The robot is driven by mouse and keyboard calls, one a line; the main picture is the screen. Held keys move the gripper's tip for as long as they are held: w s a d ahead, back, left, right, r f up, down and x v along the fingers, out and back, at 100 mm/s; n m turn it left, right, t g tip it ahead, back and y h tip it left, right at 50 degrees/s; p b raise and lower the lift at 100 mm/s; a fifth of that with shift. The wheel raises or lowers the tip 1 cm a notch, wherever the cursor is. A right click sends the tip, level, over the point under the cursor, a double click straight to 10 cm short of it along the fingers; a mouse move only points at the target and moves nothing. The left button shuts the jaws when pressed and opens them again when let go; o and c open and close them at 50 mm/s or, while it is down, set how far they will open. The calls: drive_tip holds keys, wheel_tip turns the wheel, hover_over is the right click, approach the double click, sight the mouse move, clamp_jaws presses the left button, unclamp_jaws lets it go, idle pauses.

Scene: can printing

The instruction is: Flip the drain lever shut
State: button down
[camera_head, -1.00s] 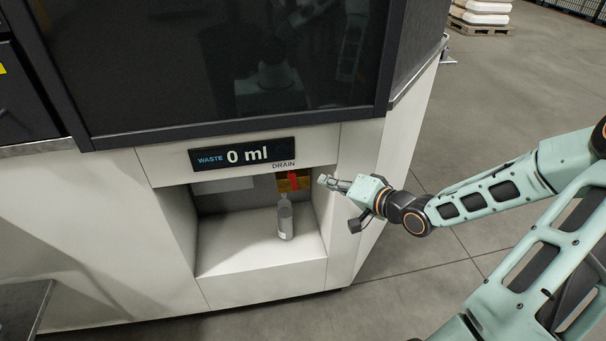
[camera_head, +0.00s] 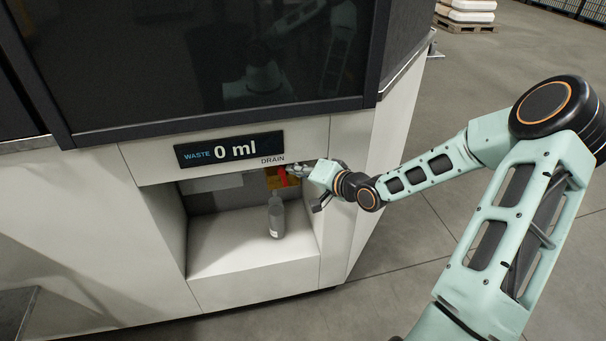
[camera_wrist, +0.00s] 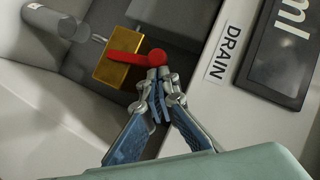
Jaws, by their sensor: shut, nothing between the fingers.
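The red drain lever (camera_head: 283,176) is mounted on a brass valve block (camera_head: 271,180) under the DRAIN label, at the back of the machine's recess. In the wrist view the lever (camera_wrist: 128,58) lies across the brass block (camera_wrist: 112,68), its round knob end over the edge toward the label. My gripper (camera_head: 290,169) reaches in from the right at the recess's upper right corner. In the wrist view my gripper (camera_wrist: 158,74) is shut and empty, its tips right at the knob. I cannot tell whether they touch it.
A grey bottle (camera_head: 276,217) stands upright on the recess floor below the valve. The waste display (camera_head: 229,149) reads 0 ml above the recess. The recess walls and the lip with the DRAIN label (camera_wrist: 224,54) are close around my gripper.

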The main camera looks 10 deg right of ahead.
drive_tip(key=shift+w+a+f, duration=0.1)
drive_tip(key=shift+w, duration=0.1)
idle(0.4)
drive_tip(key=shift+a+n, duration=0.3)
drive_tip(key=shift+a, duration=0.05)
drive_tip(key=shift+a+h, duration=0.3)
drive_tip(key=shift+h, duration=0.1)
